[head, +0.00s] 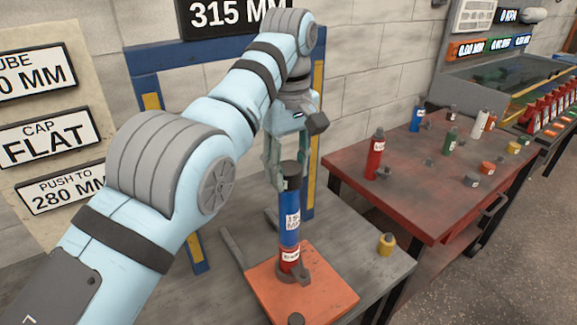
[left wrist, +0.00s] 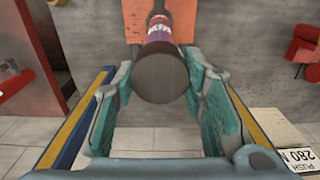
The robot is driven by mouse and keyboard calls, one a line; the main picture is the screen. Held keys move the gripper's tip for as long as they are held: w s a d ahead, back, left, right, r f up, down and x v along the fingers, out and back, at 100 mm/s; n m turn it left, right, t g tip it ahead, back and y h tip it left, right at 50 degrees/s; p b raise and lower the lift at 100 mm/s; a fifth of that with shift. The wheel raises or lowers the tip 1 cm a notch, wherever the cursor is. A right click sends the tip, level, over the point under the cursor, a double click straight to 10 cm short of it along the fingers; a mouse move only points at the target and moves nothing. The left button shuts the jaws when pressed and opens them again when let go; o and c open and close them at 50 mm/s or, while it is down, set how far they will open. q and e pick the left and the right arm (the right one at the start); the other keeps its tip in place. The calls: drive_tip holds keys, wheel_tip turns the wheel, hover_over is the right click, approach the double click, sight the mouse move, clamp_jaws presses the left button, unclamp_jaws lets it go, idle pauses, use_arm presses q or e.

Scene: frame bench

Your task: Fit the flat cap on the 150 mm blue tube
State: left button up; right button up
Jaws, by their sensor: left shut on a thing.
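The blue tube (head: 290,208) with a white label stands upright on a red piece (head: 290,258) in a dark holder on the orange plate (head: 325,296). A dark, flat-faced round cap (head: 290,170) sits in line at the tube's top; whether it is fully seated I cannot tell. In the left wrist view the cap's round face (left wrist: 160,78) fills the space between my fingers, with the tube (left wrist: 159,30) beyond it. My left gripper (head: 284,172) is shut on the cap, coming from above. My right gripper is out of view.
A blue and yellow frame (head: 317,140) stands behind the arm. A yellow piece (head: 386,245) is on the grey bench (head: 352,232), and a dark piece (head: 297,319) is at the plate's front. The red table (head: 425,195) at right holds several bottles and small caps. Wall signs read "CAP FLAT" (head: 45,140) and "315 MM" (head: 238,12).

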use_arm(q)
drive_tip(key=shift+f, duration=0.25)
drive_tip(key=o, duration=1.3)
